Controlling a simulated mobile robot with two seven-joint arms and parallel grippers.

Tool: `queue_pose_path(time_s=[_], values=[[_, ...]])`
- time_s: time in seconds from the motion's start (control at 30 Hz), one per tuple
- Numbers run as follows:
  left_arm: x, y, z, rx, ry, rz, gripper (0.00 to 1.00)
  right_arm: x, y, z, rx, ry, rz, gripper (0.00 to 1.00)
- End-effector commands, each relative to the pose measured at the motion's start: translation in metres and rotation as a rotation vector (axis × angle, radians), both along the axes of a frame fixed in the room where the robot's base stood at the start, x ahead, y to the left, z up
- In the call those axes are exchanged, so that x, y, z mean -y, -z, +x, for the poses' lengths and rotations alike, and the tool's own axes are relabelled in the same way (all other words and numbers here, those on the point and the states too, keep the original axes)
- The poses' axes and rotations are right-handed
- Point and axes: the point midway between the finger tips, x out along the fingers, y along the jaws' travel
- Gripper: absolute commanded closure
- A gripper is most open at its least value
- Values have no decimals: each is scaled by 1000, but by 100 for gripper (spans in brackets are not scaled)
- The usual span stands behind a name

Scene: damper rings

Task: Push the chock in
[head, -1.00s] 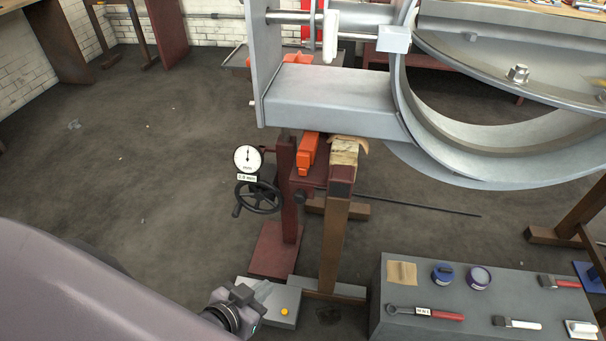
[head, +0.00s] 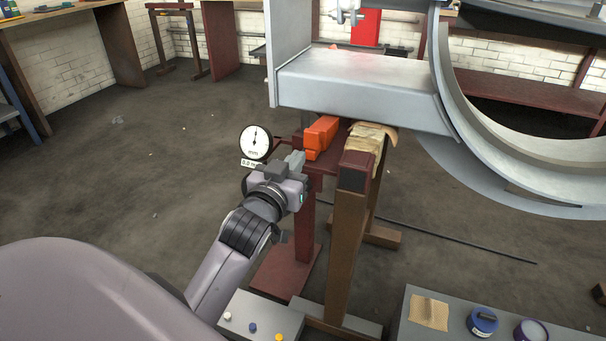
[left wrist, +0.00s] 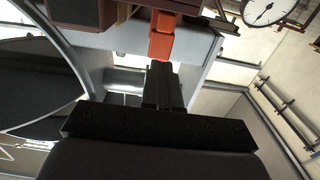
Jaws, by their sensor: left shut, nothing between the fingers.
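The orange chock (head: 321,135) lies on the dark red stand (head: 338,157), under the grey steel beam (head: 350,85). My left gripper (head: 299,159) is shut and empty, with its tips close to the chock's near left end. In the left wrist view, the shut fingers (left wrist: 161,75) point at the end of the orange chock (left wrist: 162,40). I cannot tell whether they touch it. The chock's far part is hidden by the beam. My right gripper is in neither view.
A white dial gauge (head: 255,143) stands just left of my left gripper. A beige cloth (head: 368,138) drapes over a wooden trestle (head: 346,240) to the right. A grey toolbox top (head: 420,330) with tins is at the lower right. The floor at left is clear.

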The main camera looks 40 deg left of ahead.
Motion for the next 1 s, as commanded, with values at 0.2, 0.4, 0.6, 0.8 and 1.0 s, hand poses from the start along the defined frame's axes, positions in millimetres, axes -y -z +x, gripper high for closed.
queue_pose_path(time_s=[0.2, 0.4, 0.6, 0.8, 1.0], values=[[-3, 0, 11, 1, 1, 2, 100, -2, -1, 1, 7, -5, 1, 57], [-6, 0, 27, 1, 1, 2, 100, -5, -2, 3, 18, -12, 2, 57], [-10, 1, 43, 0, 1, 2, 100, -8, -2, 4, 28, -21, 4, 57], [-13, 0, 54, -1, 1, 1, 100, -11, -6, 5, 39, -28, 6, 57], [-13, 0, 56, -1, 1, 1, 100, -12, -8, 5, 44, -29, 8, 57]])
